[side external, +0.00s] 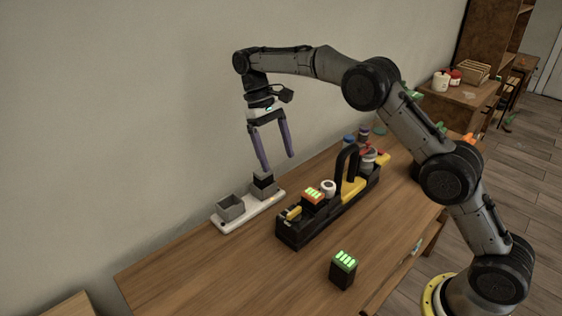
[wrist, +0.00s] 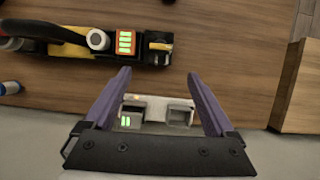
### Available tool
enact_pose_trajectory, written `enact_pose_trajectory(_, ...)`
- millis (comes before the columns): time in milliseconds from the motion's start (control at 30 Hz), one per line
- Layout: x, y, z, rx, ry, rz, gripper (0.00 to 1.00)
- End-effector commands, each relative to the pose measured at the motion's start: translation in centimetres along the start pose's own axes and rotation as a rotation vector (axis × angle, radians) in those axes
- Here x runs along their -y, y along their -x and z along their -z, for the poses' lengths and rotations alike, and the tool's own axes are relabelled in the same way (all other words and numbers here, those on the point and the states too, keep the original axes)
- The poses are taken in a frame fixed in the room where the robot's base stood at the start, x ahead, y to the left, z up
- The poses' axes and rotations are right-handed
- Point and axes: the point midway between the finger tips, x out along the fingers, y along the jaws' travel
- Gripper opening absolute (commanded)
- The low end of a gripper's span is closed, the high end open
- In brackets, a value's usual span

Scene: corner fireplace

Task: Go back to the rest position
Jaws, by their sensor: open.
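My gripper (side external: 279,162) is open and empty, pointing down above a white base (side external: 236,224) with two grey sockets. The nearer-left socket (side external: 230,207) is empty. The other socket holds a dark block (side external: 263,179), standing upright below my fingers and apart from them. In the wrist view, my open fingers (wrist: 159,73) frame the white base (wrist: 154,127). There the left socket shows a block with green bars (wrist: 126,121), and the right socket (wrist: 180,115) is empty.
A black and yellow tool carrier (side external: 290,232) with a tall handle stands right of the base, holding an orange-topped block (side external: 313,196) and a white roll (side external: 328,187). A green-topped block (side external: 343,268) stands at the table front. The wall is close behind; the left front table is clear.

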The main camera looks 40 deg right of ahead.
Motion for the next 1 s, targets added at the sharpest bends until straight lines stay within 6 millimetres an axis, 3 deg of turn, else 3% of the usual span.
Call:
enact_pose_trajectory(167,-0.5,5.1,-2.9,-0.105,-0.006,0.007,0.90)
enact_pose_trajectory(300,-1.0,9.1,-8.3,-0.185,-0.014,0.012,0.90)
enact_pose_trajectory(500,-1.7,11.8,-15.9,-0.311,-0.024,0.017,0.90)
enact_pose_trajectory(767,-2.4,11.2,-25.0,-0.486,-0.034,0.020,0.90)
enact_pose_trajectory(1000,-2.8,6.6,-31.7,-0.648,-0.039,0.016,0.90)
